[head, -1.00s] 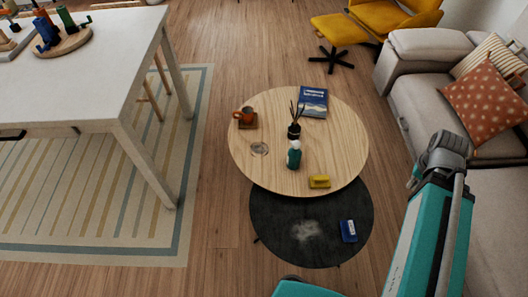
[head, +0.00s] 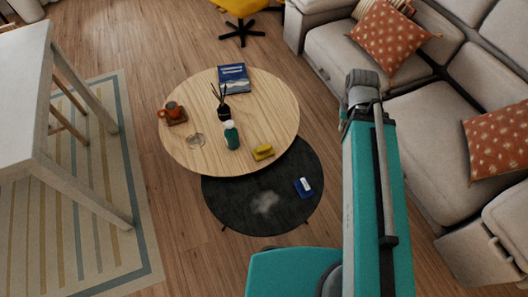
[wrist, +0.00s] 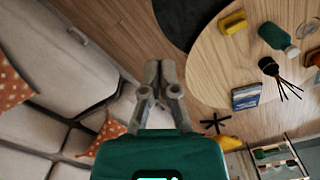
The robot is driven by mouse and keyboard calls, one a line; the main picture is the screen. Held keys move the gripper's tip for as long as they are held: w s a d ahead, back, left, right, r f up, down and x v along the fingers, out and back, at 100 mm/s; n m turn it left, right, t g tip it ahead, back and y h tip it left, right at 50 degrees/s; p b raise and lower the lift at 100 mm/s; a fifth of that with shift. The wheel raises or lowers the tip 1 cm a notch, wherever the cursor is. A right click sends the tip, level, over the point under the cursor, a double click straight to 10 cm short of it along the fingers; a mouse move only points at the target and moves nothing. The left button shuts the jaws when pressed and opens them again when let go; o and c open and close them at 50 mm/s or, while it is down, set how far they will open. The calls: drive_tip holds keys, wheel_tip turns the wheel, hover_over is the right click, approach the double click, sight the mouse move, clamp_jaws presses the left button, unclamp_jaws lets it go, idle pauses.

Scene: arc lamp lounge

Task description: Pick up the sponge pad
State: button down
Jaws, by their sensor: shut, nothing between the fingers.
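A small yellow block (head: 263,152), which looks like the sponge pad, lies near the front right edge of the round wooden table (head: 185,95). It also shows in the wrist view (wrist: 232,22), at the upper right. My gripper (wrist: 158,68) is in the middle of the wrist view, its fingers together and empty. It is well apart from the yellow block, with the sofa on one side of it and the table on the other. I cannot make out its fingers in the head view.
A green bottle (head: 231,135), a reed diffuser (head: 223,110), a glass (head: 195,140), an orange mug (head: 172,112) and a blue book (head: 233,79) stand or lie on the wooden table. A lower dark table (head: 232,207) bears a blue item (head: 303,187). The sofa (head: 425,120) is at right.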

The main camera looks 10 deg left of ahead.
drive_tip(key=c, duration=1.3)
unclamp_jaws()
drive_tip(key=shift+c, duration=0.2)
drive_tip(key=o, duration=0.4)
drive_tip(key=shift+w+a+f, duration=0.1)
drive_tip(key=shift+f, duration=0.1)
drive_tip(key=o, duration=0.6)
drive_tip(key=a+f+b, duration=0.1)
drive_tip(key=w+f+m+b, duration=0.1)
drive_tip(key=b, duration=0.1)
drive_tip(key=shift+w+a+f, duration=0.3)
drive_tip(key=shift+a, duration=0.1)
drive_tip(key=m+b, duration=1.1)
drive_tip(key=b, duration=1.3)
hover_over(265, 148)
drive_tip(key=shift+a+f, duration=0.1)
drive_tip(key=shift+f, duration=12.1)
drive_tip(key=shift+f+b, duration=0.15)
drive_tip(key=shift+b, duration=0.15)
wheel_tip(265, 148, down, 8)
drive_tip(key=b, duration=0.8)
drive_tip(key=shift+w+f, duration=0.1)
drive_tip(key=shift+f, duration=0.05)
